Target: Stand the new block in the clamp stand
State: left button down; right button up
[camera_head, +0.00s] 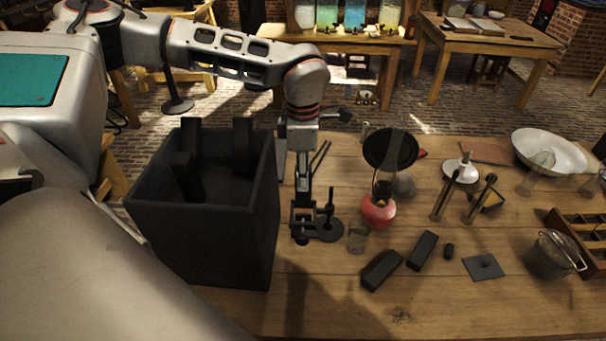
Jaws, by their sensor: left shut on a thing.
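My left gripper (303,226) points down over the table and is shut on a small dark thing beside the stand. The dark fingers and the dark thing blend together, so I cannot tell its shape or whether it touches the stand. The clamp stand (328,231) has a round black base and a short upright rod, just right of the fingers. Two black blocks lie on the table to the right, a nearer one (382,269) and a farther one (423,250). My right gripper is not in view.
A large black bin (205,235) holding dark blocks stands left of the gripper. A glass beaker (358,237), a red burner (378,212) and a round black disc (390,150) stand close right. A dark square plate (484,267) lies farther right. The front table is clear.

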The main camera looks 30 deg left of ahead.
aim_at(303, 200)
pick_arm(q)
jog(key=shift+f, duration=0.25)
jog(key=shift+f+b, duration=0.45)
jog(key=shift+f, duration=0.05)
dwell(1.1)
jog(key=shift+f, duration=0.5)
jog(key=shift+f+b, duration=0.65)
jog(key=shift+f, duration=0.15)
jog(key=shift+f+b, duration=0.5)
jog(key=shift+f, duration=0.45)
jog(key=shift+f+b, duration=0.35)
jog(key=shift+f, duration=0.3)
jog(key=shift+f+b, duration=0.3)
jog(key=shift+f, duration=0.35)
